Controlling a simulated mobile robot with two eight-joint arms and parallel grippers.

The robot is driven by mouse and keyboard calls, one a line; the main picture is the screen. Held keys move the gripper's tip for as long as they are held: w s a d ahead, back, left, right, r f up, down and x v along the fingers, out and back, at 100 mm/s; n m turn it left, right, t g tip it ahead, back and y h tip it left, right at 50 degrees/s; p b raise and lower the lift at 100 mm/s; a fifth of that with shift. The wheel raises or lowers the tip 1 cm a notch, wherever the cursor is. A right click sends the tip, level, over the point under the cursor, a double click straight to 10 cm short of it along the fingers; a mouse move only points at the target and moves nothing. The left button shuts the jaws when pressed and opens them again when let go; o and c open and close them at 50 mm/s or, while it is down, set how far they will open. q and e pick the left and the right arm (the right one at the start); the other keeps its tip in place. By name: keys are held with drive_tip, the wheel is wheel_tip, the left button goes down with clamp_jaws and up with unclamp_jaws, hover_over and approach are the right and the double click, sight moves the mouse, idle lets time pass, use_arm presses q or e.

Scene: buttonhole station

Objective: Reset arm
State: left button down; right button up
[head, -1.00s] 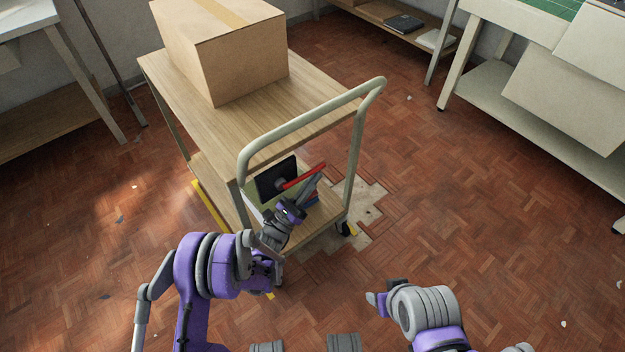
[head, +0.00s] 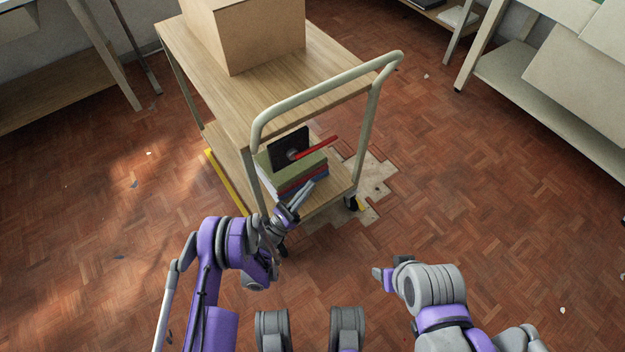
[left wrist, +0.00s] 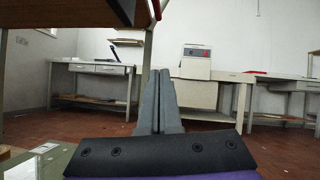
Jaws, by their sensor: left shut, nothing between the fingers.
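My left gripper (head: 306,190) is in front of the cart's lower shelf, close to the stack of books there. In the left wrist view its fingers (left wrist: 160,78) lie together, shut with nothing between them. My right arm is at the lower right of the head view, and its gripper (head: 382,274) points left; its fingers are too small and partly hidden to tell their state.
A wooden cart (head: 222,88) with a pale handle (head: 320,92) carries a cardboard box (head: 262,38) on top. Books (head: 300,175), a black item (head: 288,150) and a red rod (head: 318,147) are on its lower shelf. Benches stand left and right. Floor (head: 470,210) at right is open.

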idle(0.6)
use_arm(q)
drive_tip(key=w+d+r+m+g+y, duration=0.1)
drive_tip(key=w+d+r+m+g, duration=0.1)
drive_tip(key=d+r+m+g, duration=0.35)
drive_tip(key=s+a+r+m+g+y, duration=0.45)
drive_tip(key=s+r+m, duration=0.25)
drive_tip(key=m, duration=0.3)
drive_tip(key=s+a+m+g+y, duration=0.1)
drive_tip(key=s+a+m+y, duration=0.55)
drive_tip(key=s+a, duration=0.45)
drive_tip(key=s+a+m+y, duration=0.6)
drive_tip(key=s+a+y, duration=0.15)
drive_tip(key=s, duration=0.55)
wheel_tip(320, 180, up, 29)
drive_tip(key=w+a+p, duration=0.1)
drive_tip(key=p, duration=2.4)
drive_tip(key=shift+t+h, duration=0.4)
drive_tip(key=shift+h, duration=0.05)
use_arm(e)
wheel_tip(320, 180, up, 28)
drive_tip(key=t, duration=0.1)
drive_tip(key=shift+w, duration=0.45)
